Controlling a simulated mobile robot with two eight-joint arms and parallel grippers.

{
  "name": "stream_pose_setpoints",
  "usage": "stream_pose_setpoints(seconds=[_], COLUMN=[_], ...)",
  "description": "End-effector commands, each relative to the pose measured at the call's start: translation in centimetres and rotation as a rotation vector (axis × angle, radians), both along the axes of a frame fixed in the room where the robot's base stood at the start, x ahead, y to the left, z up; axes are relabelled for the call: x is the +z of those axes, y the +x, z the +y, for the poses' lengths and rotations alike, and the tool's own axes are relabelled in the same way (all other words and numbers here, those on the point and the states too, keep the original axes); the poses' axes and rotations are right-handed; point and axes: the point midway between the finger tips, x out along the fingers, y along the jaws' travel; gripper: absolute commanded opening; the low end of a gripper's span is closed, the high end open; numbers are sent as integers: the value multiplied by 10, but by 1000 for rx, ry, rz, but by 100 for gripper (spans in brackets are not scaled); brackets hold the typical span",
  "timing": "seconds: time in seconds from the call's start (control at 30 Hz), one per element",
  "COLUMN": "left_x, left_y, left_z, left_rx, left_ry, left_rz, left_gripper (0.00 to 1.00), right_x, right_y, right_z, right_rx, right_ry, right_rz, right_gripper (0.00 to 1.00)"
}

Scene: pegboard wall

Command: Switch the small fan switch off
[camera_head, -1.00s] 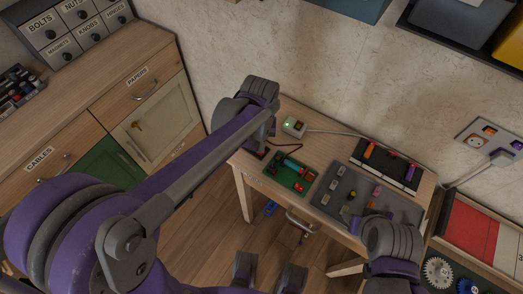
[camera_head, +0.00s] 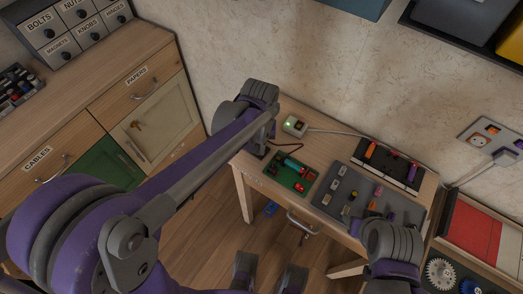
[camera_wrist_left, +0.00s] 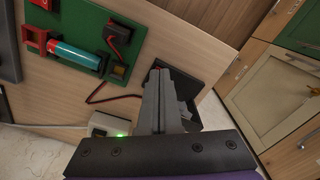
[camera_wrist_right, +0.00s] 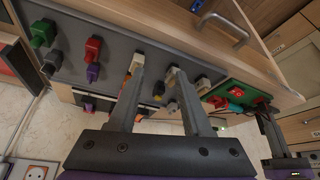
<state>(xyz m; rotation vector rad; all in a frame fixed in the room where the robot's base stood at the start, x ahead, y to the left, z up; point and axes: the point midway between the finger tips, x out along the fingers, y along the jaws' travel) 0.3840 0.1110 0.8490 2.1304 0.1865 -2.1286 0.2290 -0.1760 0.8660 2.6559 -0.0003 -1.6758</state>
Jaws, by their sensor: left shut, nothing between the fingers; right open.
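A green board (camera_head: 291,175) on the desk carries a teal cylinder (camera_wrist_left: 75,57) in a red holder. A small black and red part (camera_wrist_left: 118,36), which looks like a switch, sits beside it; I cannot tell its position. My left gripper (camera_wrist_left: 160,74) is shut and empty, above the desk's edge beside the board, apart from that part. A dark object (camera_wrist_left: 192,86), possibly the fan, is partly hidden behind the fingers. In the head view my left arm hides the fingers. My right gripper (camera_wrist_right: 157,75) is open and empty over the grey panel (camera_head: 338,206).
A white box (camera_head: 294,126) with a green light and a cable stands at the desk's back. The grey panel holds several coloured knobs. A black strip (camera_head: 405,180) lies behind it. A wooden cabinet (camera_head: 160,123) stands left of the desk.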

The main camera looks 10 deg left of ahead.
Motion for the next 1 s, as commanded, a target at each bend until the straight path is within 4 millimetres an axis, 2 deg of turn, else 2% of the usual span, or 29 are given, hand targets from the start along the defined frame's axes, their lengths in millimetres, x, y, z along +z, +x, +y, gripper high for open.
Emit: stream_pose_setpoints(seconds=[0.27, 1.0], left_x=[5, 65], left_y=[0, 1], left_z=[0, 0], left_rx=[0, 0], left_ry=[0, -1], left_rz=[0, -1], left_gripper=[0, 0], right_x=[2, 49], right_y=[-1, 9], right_z=[0, 0], right_rx=[0, -1], right_ry=[1, 0], right_rz=[3, -18], right_gripper=[50, 50])
